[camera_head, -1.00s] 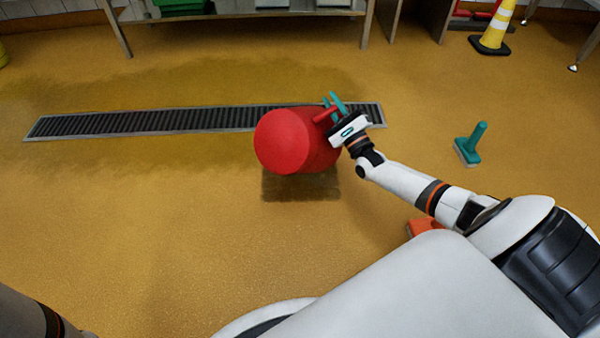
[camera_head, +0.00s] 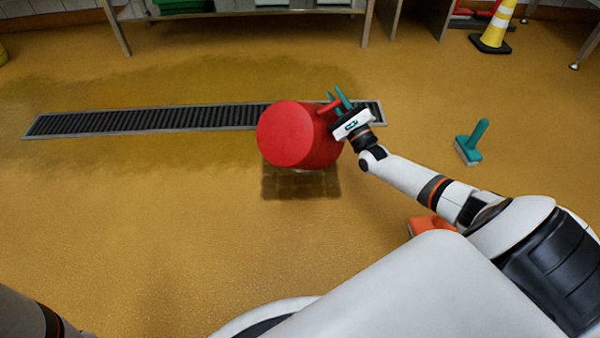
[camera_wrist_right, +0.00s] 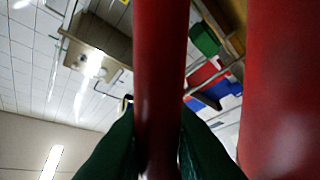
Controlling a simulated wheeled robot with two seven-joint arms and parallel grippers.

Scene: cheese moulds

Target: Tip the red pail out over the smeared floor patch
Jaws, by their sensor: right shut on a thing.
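The red pail (camera_head: 290,135) hangs in the air in the head view, tipped on its side, with a flat round end towards me. Its mouth and inside are hidden. My right gripper (camera_head: 339,98) is shut on the pail's red handle at its right side. In the right wrist view the handle (camera_wrist_right: 160,70) runs between the dark green fingers, and the pail's wall (camera_wrist_right: 282,80) fills the right. Below the pail is a dark, roughly square floor patch (camera_head: 300,188), partly hidden by it; I cannot tell smear from shadow. My left gripper is not in view.
A long floor drain (camera_head: 150,121) lies behind the pail, with darker floor around it. A teal brush (camera_head: 472,146) stands at right, and an orange object (camera_head: 430,225) lies by my arm. A yellow cone (camera_head: 494,30) and table legs stand at the back.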

